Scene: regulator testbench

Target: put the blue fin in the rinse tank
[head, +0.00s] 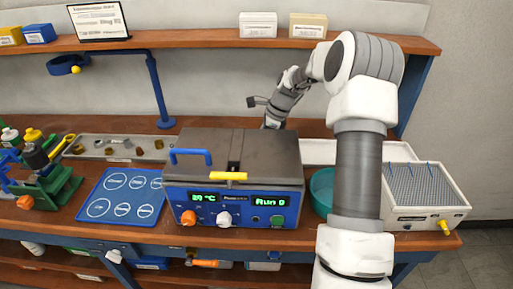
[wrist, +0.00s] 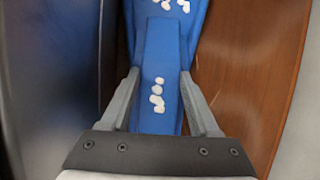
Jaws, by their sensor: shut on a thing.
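In the wrist view a blue piece with white marks, taken as the blue fin (wrist: 160,105), lies between the two grey fingers of my gripper (wrist: 160,78). The fingers are shut on it. Its blue extends past the fingertips, wider there, toward the top edge. In the head view my wrist reaches down behind the blue and grey bench unit (head: 235,155), which hides the fingertips and the fin. That unit has a closed grey lid and green displays. No vessel is clearly marked as the rinse tank; a teal round tub (head: 321,188) stands right of the unit, partly behind my arm.
A dark surface (wrist: 50,80) is close on the left in the wrist view, with wood (wrist: 245,60) on the right. A pin-covered box (head: 425,190) stands at the right, a blue mat (head: 122,196) at the left. A shelf (head: 190,43) runs above the bench.

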